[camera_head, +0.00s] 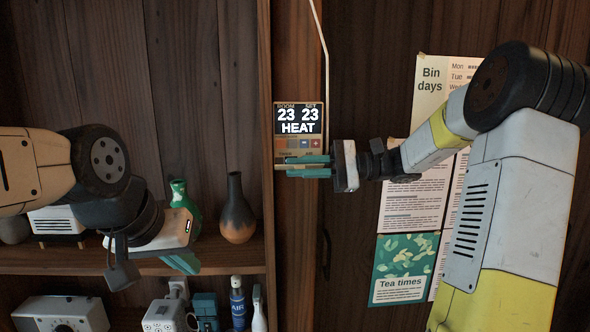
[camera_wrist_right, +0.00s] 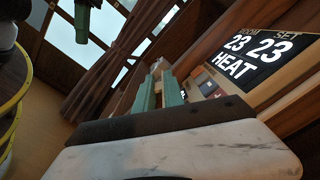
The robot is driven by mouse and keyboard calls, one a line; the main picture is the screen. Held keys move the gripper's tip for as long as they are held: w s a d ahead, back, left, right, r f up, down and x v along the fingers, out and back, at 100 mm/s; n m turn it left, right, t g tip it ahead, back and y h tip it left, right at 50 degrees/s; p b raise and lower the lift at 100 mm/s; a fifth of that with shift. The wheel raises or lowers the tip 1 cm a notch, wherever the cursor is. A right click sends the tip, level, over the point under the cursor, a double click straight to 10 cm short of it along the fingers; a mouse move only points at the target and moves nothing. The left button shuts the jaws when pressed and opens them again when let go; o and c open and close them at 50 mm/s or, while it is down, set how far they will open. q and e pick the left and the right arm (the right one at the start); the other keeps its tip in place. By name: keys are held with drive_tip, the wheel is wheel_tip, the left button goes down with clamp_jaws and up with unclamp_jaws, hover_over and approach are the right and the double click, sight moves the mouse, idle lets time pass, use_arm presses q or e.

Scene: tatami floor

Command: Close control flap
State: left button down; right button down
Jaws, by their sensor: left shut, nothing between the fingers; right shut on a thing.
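The wall control panel (camera_head: 299,118) reads room 23, set 23, HEAT, with a row of small buttons below its display. It also shows in the right wrist view (camera_wrist_right: 250,55). The control flap (camera_head: 280,167) is a thin tan edge at the panel's lower end, sticking out open below the buttons. My right gripper (camera_head: 308,166) is shut on the flap, its teal fingers above and below it. The fingers hide most of the flap. My left gripper (camera_head: 182,262) is shut and empty, pointing down in front of the shelf, well left of the panel.
The panel is on a wooden post (camera_head: 295,230) with a cable above it. A dark vase (camera_head: 236,205) and a green vase (camera_head: 179,205) stand on the shelf (camera_head: 225,257) near my left gripper. Papers (camera_head: 405,270) hang behind my right arm.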

drive_tip(key=shift+f, duration=0.1)
drive_tip(key=c, duration=1.5)
unclamp_jaws()
drive_tip(key=shift+d, duration=0.1)
drive_tip(key=d, duration=0.7)
drive_tip(key=shift+d, duration=0.35)
